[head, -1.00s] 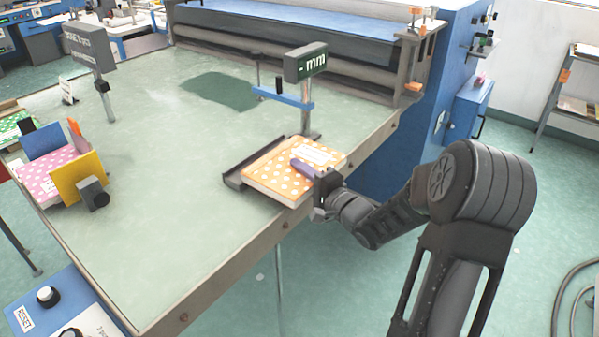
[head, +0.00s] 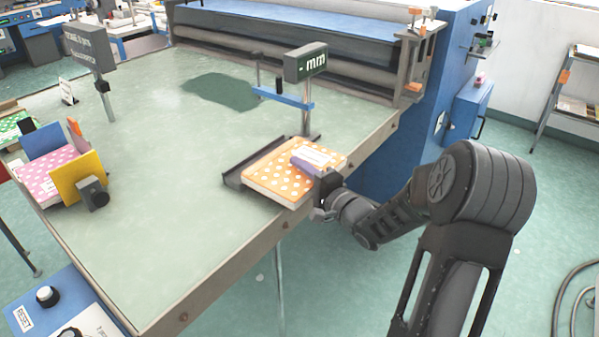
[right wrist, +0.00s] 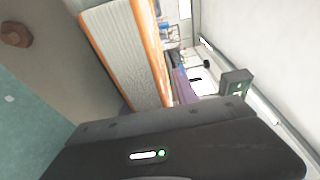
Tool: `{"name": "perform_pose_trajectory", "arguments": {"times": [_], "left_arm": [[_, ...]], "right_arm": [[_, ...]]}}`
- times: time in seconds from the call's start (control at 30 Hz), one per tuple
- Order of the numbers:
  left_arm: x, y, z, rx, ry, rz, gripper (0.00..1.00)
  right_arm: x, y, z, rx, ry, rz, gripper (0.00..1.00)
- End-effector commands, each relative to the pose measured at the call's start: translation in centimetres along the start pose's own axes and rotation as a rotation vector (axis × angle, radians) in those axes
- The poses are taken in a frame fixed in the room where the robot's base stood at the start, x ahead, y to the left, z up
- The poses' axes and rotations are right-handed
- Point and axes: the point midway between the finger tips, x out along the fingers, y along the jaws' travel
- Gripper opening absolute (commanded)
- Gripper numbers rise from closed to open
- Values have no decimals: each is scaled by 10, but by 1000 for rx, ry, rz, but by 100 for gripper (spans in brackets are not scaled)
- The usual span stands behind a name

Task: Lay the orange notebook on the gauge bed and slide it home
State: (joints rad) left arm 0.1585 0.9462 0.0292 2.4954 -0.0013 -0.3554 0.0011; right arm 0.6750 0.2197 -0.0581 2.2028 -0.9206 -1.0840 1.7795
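The orange notebook (head: 274,178) with white dots lies flat at the table's front edge, on or against the dark gauge bed (head: 238,174). A white label (head: 312,156) shows on its cover. My right gripper (head: 312,178) is at the notebook's right front corner, with a purple finger over the cover. The other finger is hidden, so I cannot tell whether it grips. In the right wrist view the notebook's pale page edge (right wrist: 123,50) and orange cover stand close to the dark gripper body, with purple beside the cover. My left gripper is not in view.
A post with a "- mm" display (head: 305,62) and a blue bar (head: 283,96) stand behind the notebook. A pink dotted notebook (head: 42,180) sits among blue and yellow plates at left. The middle of the green table (head: 170,190) is clear.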

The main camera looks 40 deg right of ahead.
Motion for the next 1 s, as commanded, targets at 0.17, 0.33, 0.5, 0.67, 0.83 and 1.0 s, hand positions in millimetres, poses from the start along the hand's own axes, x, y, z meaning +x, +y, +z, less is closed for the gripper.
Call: {"name": "perform_pose_trajectory", "arguments": {"times": [0.17,0.33,0.5,0.67,0.83,1.0], "left_arm": [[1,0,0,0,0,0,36],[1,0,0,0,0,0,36],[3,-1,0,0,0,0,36],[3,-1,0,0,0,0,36],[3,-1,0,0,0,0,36],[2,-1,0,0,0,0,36]], "right_arm": [[-2,8,1,6,-1,18,51],[-3,12,2,8,0,24,51],[-3,14,2,8,-1,25,51],[-3,15,2,8,-1,25,51],[-3,15,2,8,-1,25,51],[-5,15,0,8,0,26,51]]}}
